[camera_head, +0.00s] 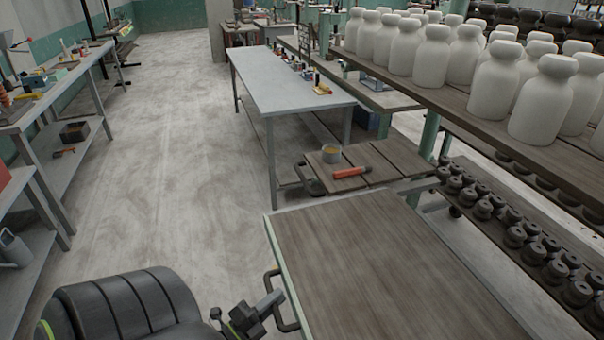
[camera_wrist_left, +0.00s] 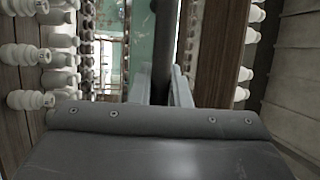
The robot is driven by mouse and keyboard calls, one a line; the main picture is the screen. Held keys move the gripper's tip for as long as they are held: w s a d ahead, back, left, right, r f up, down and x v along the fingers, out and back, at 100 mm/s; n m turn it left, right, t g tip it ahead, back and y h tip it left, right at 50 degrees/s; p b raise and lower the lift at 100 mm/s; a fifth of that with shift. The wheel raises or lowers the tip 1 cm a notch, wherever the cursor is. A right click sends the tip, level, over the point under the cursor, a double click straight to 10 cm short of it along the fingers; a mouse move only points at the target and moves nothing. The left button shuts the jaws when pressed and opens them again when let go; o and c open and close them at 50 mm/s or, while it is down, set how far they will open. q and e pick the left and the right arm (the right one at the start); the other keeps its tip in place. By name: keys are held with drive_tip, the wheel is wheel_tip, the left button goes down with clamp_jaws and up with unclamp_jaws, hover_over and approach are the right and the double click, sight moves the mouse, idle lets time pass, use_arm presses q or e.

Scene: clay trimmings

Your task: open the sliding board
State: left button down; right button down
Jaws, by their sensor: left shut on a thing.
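The sliding board (camera_head: 385,265) is a wide brown wooden panel with a pale edge, in the lower middle of the head view. A dark bar handle (camera_head: 273,286) stands out from its left edge. My left gripper (camera_head: 274,302) is at this handle and shut on it. In the left wrist view a dark upright bar (camera_wrist_left: 167,45) runs between the pale fingers of my left gripper (camera_wrist_left: 162,88). The fingertips' exact contact is small in the head view. My right gripper is not in view.
Behind the board, a slatted wooden surface (camera_head: 385,174) bears a tin (camera_head: 331,154) and an orange-handled tool (camera_head: 351,172). A shelf of white jars (camera_head: 540,100) runs along the right. A grey table (camera_head: 285,85) stands beyond. The floor (camera_head: 150,170) at left is clear.

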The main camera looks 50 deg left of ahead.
use_arm(q)
drive_tip(key=s, duration=0.1)
drive_tip(key=s+a, duration=0.1)
drive_tip(key=s, duration=0.1)
drive_tip(key=shift+s+a, duration=0.1)
drive_tip(key=shift+a, duration=0.05)
drive_tip(key=c, duration=1.4)
unclamp_jaws()
drive_tip(key=shift+o, duration=0.2)
drive_tip(key=s+f+b, duration=0.3)
drive_tip(key=s+b, duration=0.2)
drive_tip(key=s, duration=1.2)
drive_tip(key=shift+f, duration=0.1)
